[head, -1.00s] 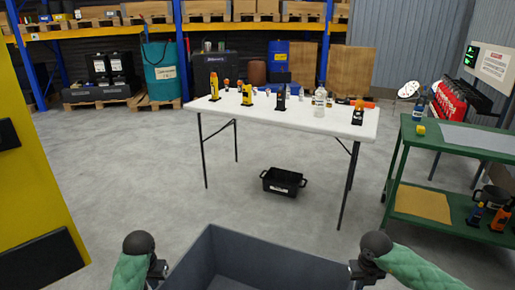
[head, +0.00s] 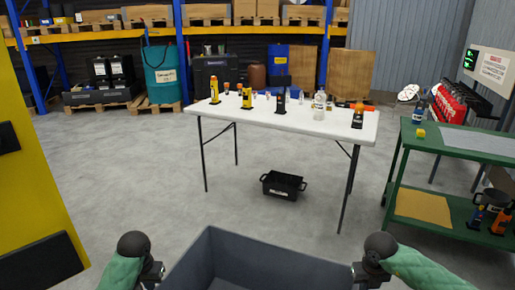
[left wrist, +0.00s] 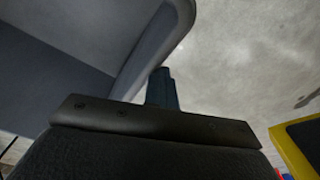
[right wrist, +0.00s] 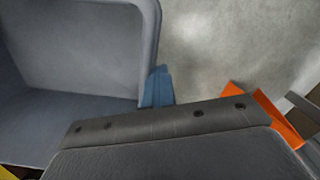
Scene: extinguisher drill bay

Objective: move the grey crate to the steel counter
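The grey crate (head: 275,262) is an open, empty-looking box at the bottom centre of the head view, close in front of me. Its lower part is cut off by the frame. My left gripper (head: 155,274) is at its left side wall and my right gripper (head: 360,274) at its right side wall. In the left wrist view a dark blue finger lies against the crate wall (left wrist: 135,70). In the right wrist view a blue finger lies against the crate wall (right wrist: 149,50). Both look shut on the walls; the other fingers are hidden. I cannot make out a steel counter.
A white folding table (head: 290,122) with bottles and yellow and black items stands ahead, a black bin (head: 284,186) under it. A green workbench (head: 465,147) stands right, a yellow panel (head: 35,190) left. Racking fills the back. The floor between is clear.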

